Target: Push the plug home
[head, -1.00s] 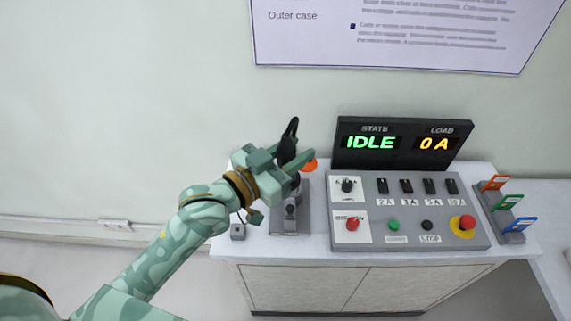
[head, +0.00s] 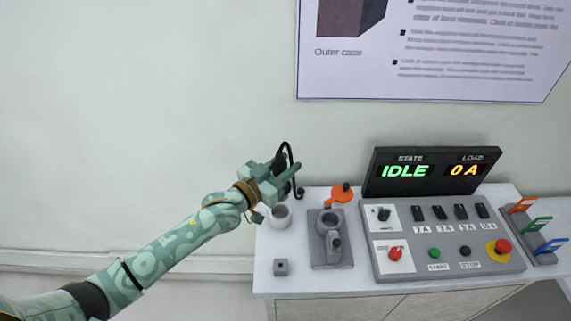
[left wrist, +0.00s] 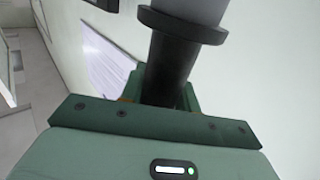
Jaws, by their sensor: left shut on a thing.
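My left gripper (head: 283,175) is shut on a black plug (head: 281,160) with a black cord looping down at its right. It holds the plug in the air above the back left of the bench. In the left wrist view the held thing is a dark cylinder (left wrist: 170,75) with a wide collar and a paler grey part beyond. A grey fixture (head: 331,255) with a round, socket-like top and a lever stands on the bench, right of and below the gripper in the picture. The plug is apart from it. My right gripper is out of view.
A pale round cup (head: 280,216) stands below the gripper, with a small grey block (head: 280,267) in front. An orange item (head: 340,194) lies behind the fixture. The control panel (head: 448,240) and its display (head: 431,171), reading IDLE and 0 A, stand right.

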